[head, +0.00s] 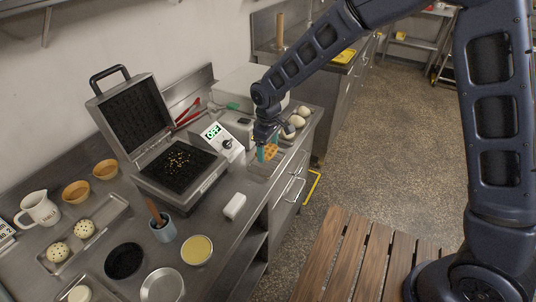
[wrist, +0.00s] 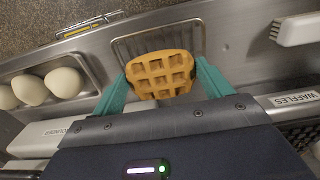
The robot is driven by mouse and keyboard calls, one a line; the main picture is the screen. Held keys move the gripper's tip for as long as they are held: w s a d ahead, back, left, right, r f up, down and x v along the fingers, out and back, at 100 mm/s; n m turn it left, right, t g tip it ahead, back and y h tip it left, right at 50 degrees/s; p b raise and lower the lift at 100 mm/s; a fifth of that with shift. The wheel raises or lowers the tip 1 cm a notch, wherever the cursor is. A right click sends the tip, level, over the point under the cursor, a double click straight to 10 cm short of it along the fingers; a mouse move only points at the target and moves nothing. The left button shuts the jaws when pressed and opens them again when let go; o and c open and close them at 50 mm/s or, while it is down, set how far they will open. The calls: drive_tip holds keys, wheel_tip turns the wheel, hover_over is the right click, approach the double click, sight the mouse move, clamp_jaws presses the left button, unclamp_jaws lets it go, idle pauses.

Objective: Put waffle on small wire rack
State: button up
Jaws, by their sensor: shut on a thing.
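The waffle (wrist: 160,74) is golden brown with a square grid. My gripper (wrist: 158,82) is shut on it, with one teal finger at each side edge. In the head view the waffle (head: 270,151) shows between the fingers of my gripper (head: 267,150), near the counter's front edge. The small wire rack (wrist: 190,37) lies beyond and under the waffle in the wrist view; the waffle hides part of it. In the head view the rack (head: 259,170) shows just below the waffle. I cannot tell whether the waffle touches the rack.
An open waffle iron (head: 180,165) with crumbs on its plate stands left of my gripper, beside a control box reading OFF (head: 222,141). Eggs (wrist: 64,82) lie in a tray to one side. A white brush (wrist: 295,29) lies on the other side. Bowls and a jug fill the left counter.

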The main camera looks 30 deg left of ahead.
sight(268, 149)
drive_tip(key=shift+f, duration=1.75)
drive_tip(key=o, duration=1)
drive_tip(key=shift+f, duration=0.1)
wheel_tip(268, 149, up, 12)
drive_tip(key=shift+r, duration=0.15)
